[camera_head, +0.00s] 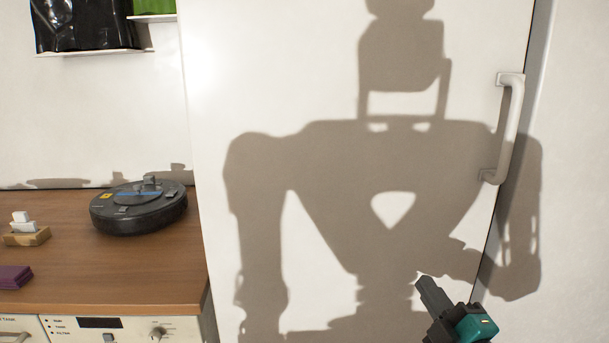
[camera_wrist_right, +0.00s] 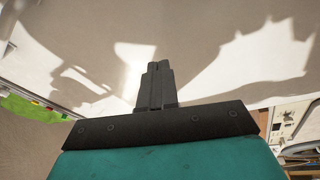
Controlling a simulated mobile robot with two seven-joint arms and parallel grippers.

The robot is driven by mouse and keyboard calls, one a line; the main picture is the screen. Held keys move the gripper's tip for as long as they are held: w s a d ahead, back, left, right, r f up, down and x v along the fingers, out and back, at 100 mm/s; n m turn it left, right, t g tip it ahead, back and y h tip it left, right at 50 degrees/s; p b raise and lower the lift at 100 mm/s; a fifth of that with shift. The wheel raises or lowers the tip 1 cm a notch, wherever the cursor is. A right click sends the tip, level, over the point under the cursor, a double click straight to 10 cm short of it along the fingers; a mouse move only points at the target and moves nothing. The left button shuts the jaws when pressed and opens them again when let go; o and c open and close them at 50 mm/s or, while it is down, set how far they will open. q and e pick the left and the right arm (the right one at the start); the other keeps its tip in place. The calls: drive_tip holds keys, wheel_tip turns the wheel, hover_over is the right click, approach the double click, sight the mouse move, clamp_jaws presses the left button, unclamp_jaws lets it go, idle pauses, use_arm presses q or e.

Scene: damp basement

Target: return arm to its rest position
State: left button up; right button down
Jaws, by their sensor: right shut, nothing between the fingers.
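My right gripper (camera_head: 432,291) shows at the bottom right of the head view, dark grey with a teal body, in front of the white door. It also shows in the right wrist view (camera_wrist_right: 157,72), where its two fingers are together with nothing between them. It is apart from the door handle (camera_head: 508,130), which is above it and to the right. My left gripper is not in the head view.
A tall white door (camera_head: 290,70) fills the middle and bears my shadow. At left, a wooden counter (camera_head: 120,270) carries a round black robot vacuum (camera_head: 138,207), a small wooden holder (camera_head: 27,237) and a purple stack (camera_head: 14,277). An appliance panel (camera_head: 125,328) is below.

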drive_tip(key=s+a+f+m+g+h, duration=0.1)
drive_tip(key=s+f+m+g, duration=0.3)
drive_tip(key=s+f+m, duration=0.3)
drive_tip(key=s+a+f+m+g+h, duration=0.2)
drive_tip(key=s+f+m+g, duration=0.3)
drive_tip(key=s+f, duration=0.8)
wheel_tip(320, 180, down, 6)
drive_tip(key=shift+r+m, duration=0.1)
drive_tip(key=shift+m, duration=0.9)
drive_tip(key=shift+a, duration=0.1)
